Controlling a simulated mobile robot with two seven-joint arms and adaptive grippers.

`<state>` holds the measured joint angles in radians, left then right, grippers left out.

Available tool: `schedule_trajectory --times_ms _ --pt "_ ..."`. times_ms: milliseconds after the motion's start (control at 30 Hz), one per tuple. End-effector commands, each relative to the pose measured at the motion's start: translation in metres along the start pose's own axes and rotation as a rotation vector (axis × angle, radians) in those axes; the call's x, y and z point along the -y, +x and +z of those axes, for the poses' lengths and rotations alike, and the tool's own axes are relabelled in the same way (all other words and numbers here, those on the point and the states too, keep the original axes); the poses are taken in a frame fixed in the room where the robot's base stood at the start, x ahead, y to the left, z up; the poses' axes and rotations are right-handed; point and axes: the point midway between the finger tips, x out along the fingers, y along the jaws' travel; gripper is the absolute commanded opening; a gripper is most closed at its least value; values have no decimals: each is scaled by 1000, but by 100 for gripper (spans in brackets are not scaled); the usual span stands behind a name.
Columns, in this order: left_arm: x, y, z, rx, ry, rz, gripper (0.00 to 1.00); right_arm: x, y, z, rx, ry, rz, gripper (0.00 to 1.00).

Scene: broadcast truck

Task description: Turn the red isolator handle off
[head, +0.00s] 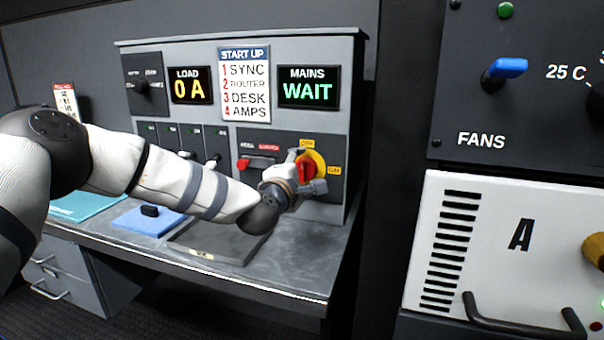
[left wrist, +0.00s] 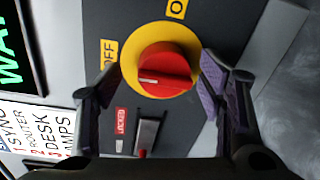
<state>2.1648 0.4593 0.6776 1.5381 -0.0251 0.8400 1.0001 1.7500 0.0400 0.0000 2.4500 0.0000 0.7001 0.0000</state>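The red isolator handle (head: 306,168) sits on a yellow disc (head: 319,161) on the console's dark panel. It also shows in the left wrist view (left wrist: 165,70), with a white mark on its face. A yellow OFF label (head: 307,143) is above the disc and an ON label (head: 334,170) is at its right. My left gripper (head: 303,182) is at the handle and partly hides it. In the left wrist view its fingers (left wrist: 160,76) are apart, one on each side of the handle, with visible gaps. My right gripper is not in view.
A small red lever (head: 243,163) sits left of the disc, near a red LOCKED label (left wrist: 121,121). The displays read LOAD 0 A (head: 188,86) and MAINS WAIT (head: 308,88). The desk (head: 290,255) lies below. A dark rack with a white unit (head: 500,240) stands at right.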

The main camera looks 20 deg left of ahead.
Motion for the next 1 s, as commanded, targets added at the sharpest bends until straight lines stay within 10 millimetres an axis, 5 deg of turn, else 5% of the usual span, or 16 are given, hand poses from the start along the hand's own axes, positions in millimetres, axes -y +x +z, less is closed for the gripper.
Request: schedule_trajectory --times_ms 267,700,1000 --pt "3 -4 -1 0 1 -5 63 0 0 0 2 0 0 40" --pt "1 -106 0 1 -1 -3 63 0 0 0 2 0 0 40" --pt "1 -121 0 -1 1 -2 63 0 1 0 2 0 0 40"
